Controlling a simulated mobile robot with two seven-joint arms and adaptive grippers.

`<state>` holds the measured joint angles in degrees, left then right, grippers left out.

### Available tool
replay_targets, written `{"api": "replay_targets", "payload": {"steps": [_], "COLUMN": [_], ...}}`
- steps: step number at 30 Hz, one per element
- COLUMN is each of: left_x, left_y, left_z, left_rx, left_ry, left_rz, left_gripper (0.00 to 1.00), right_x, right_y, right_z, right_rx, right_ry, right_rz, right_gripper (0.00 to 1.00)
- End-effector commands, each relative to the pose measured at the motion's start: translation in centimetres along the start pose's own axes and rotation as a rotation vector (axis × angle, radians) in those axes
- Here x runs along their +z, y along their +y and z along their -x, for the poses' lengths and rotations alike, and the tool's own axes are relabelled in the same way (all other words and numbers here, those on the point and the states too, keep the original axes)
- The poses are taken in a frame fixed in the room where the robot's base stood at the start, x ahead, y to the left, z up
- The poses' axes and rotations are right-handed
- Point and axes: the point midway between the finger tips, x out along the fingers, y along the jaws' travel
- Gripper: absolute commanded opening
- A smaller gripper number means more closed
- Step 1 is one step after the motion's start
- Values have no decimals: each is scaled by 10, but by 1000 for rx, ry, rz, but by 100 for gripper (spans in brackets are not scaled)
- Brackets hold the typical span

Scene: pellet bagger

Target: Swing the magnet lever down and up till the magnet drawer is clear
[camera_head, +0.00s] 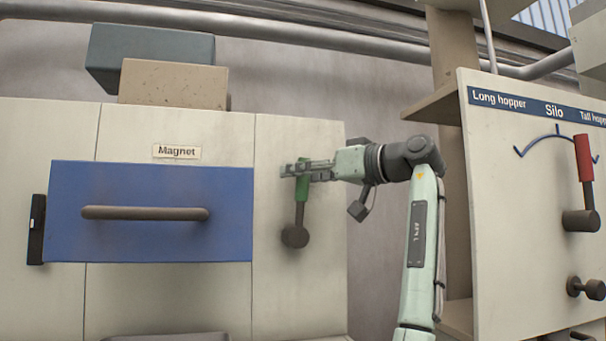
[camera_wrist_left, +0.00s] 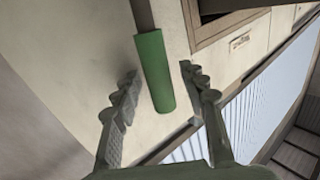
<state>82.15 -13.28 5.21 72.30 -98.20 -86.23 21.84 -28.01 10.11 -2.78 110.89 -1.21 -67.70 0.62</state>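The magnet lever has a green grip (camera_head: 303,184) and a dark round pivot (camera_head: 295,237) on the pale panel. The lever points up, its grip above the pivot. My left gripper (camera_head: 290,170) is at the upper part of the grip. In the left wrist view the green grip (camera_wrist_left: 155,75) lies between the two spread fingers, with a gap visible on both sides. The magnet drawer (camera_head: 120,185) is a blue front with a dark bar handle, left of the lever. Its inside is hidden. My right gripper is not in view.
A "Magnet" label (camera_head: 177,152) sits above the drawer. At the right stands a silo panel (camera_head: 505,210) with a red-handled lever (camera_head: 585,160) and a dark knob (camera_head: 587,289). A tan block (camera_head: 172,83) is on top of the cabinet.

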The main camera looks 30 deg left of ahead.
Motion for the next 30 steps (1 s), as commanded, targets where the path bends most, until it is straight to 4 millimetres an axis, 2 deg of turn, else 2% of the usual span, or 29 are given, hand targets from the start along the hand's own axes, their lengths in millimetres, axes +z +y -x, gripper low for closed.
{"api": "replay_targets", "payload": {"steps": [2,10,23,30], "left_x": [0,0,0,0], "left_y": [0,0,0,3], "left_z": [0,0,-1,-12], "left_rx": [0,0,-1,-5], "left_ry": [0,0,3,28], "left_rz": [0,0,-4,-41], "left_gripper": [34,0,0,0], "right_x": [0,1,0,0], "right_y": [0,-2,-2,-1], "right_z": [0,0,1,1], "right_rx": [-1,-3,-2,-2], "right_ry": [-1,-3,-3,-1], "right_rz": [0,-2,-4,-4], "right_gripper": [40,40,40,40]}}
